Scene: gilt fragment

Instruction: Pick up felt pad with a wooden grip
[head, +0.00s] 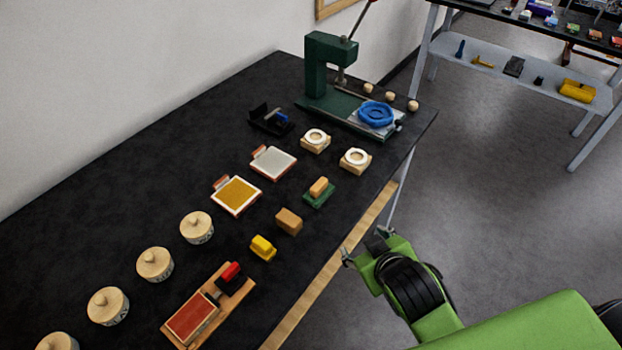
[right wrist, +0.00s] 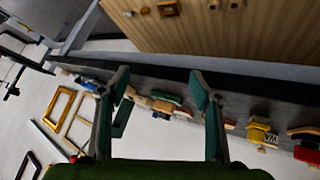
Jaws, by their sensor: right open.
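The felt pad with a wooden grip (head: 318,191) appears to be the flat green pad with a tan wooden block on top. It lies on the black table near its right edge. My right gripper (head: 365,247) is open and empty, off the table's edge, to the lower right of the pad and apart from it. My left gripper is not in view.
On the black table (head: 110,185), a wooden block (head: 288,221) and a yellow block (head: 263,247) lie near the pad. Two ring-topped blocks (head: 355,159) and a green press (head: 330,75) stand behind. Floor beside my right gripper is clear.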

